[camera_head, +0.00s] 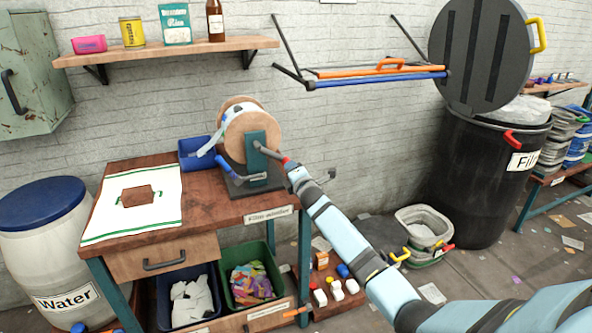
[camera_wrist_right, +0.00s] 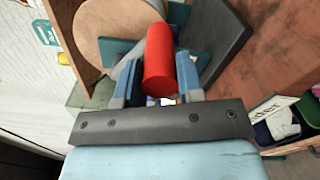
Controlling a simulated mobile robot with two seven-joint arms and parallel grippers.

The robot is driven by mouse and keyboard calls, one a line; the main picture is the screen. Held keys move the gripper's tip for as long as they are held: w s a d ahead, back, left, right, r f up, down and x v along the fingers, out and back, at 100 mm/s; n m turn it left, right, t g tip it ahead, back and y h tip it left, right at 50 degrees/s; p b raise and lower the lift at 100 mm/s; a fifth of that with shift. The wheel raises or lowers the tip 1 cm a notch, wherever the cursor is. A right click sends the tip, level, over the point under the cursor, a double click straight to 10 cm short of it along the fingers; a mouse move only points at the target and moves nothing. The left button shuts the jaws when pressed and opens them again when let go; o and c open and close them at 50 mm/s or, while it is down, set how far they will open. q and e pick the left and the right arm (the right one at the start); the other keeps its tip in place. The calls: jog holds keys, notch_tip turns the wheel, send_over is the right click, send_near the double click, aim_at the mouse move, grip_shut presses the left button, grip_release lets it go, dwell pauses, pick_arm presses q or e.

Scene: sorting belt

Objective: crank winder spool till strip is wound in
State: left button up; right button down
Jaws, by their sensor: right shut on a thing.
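The winder stands on the back right of the wooden workbench, with a wooden-flanged spool (camera_head: 248,128) on a teal upright (camera_head: 256,150) and a dark base. A pale strip (camera_head: 207,144) runs off the spool's left side, down toward a blue bin (camera_head: 196,152); its lower end is hard to make out. The crank arm (camera_head: 268,152) reaches right from the hub to a red handle (camera_wrist_right: 158,60). My right gripper (camera_head: 289,165) is shut around this handle, a finger on each side in the wrist view. My left gripper is not in view.
A brown block (camera_head: 136,196) lies on a white cloth (camera_head: 104,215) at the bench's left. A blue-handled lever (camera_head: 224,164) sticks out beside the winder base. A shelf (camera_head: 165,50) hangs above. A black bin (camera_head: 480,170) stands at the right.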

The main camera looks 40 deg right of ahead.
jog(key=shift+w+a+f+m+b, duration=0.15)
jog(key=shift+a+f+m+b, duration=0.35)
jog(key=shift+f+m, duration=0.45)
pick_arm(q)
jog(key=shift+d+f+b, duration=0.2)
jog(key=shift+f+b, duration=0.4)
jog(key=shift+b, duration=0.15)
pick_arm(e)
jog(key=w+a+f+m, duration=0.1)
jog(key=w+a+m, duration=0.1)
jog(key=a+m, duration=0.9)
jog(key=shift+w+a+f+m, duration=0.25)
jog(key=shift+w+f+m, duration=0.1)
jog(key=shift+m, duration=1.1)
jog(key=shift+a, duration=0.1)
jog(key=c, duration=0.8)
grip_release()
